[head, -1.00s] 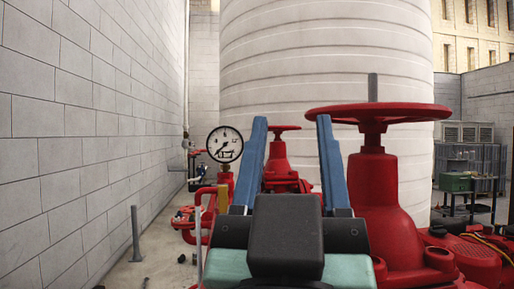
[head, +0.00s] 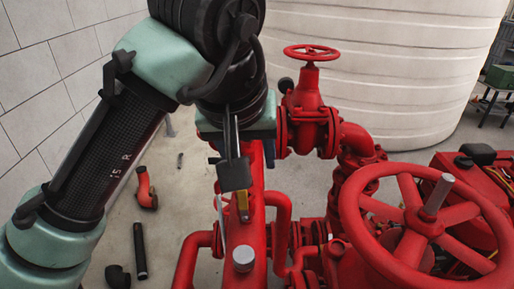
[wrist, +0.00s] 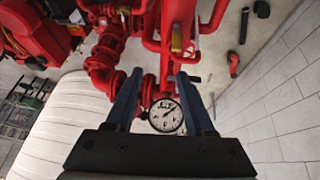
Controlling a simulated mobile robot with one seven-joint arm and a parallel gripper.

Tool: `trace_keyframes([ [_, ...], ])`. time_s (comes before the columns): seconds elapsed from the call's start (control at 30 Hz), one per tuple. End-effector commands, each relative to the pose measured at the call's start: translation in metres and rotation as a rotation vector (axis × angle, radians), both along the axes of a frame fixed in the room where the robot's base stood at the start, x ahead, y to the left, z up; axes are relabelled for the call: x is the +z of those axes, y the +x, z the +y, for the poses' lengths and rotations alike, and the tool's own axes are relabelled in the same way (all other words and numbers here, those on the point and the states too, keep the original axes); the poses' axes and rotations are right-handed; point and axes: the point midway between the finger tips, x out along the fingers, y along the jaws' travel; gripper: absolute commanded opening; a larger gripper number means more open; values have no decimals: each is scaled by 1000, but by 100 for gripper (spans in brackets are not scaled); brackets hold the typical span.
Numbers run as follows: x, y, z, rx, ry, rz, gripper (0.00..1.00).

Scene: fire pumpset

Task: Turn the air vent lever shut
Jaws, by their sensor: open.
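The air vent lever, a small yellow handle (head: 243,205), stands against a red pipe (head: 257,215) in the middle of the head view. It also shows in the wrist view (wrist: 177,40), just above the fingertips in the picture. My gripper (wrist: 160,72) is open, its two blue fingers spread with nothing clasped between them. The lever is beyond the tips and looks apart from them.
A white-faced pressure gauge (wrist: 166,116) shows between the fingers in the wrist view; its depth is unclear. A large red handwheel (head: 425,225) stands at right, a smaller one (head: 312,52) behind. A white tank (head: 390,60) fills the back. Loose black pipe pieces (head: 140,250) lie on the floor.

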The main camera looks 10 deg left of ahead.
Motion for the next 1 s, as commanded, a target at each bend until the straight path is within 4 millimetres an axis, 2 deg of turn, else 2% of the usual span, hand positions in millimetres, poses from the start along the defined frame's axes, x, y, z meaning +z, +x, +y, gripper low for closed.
trace_keyframes([
  [0.03, 4, -7, 12, 33, 14, 47, 54],
  [0.1, 0, -13, 20, 57, 23, 87, 54],
  [0.23, -12, -13, 22, 64, 22, 105, 54],
  [0.37, -31, -5, 21, 60, 19, 104, 54],
  [0.6, -79, 14, 22, 58, 18, 101, 54],
  [0.7, -94, 21, 24, 60, 21, 101, 54],
  [1.0, -119, 33, 26, 59, 25, 96, 54],
])
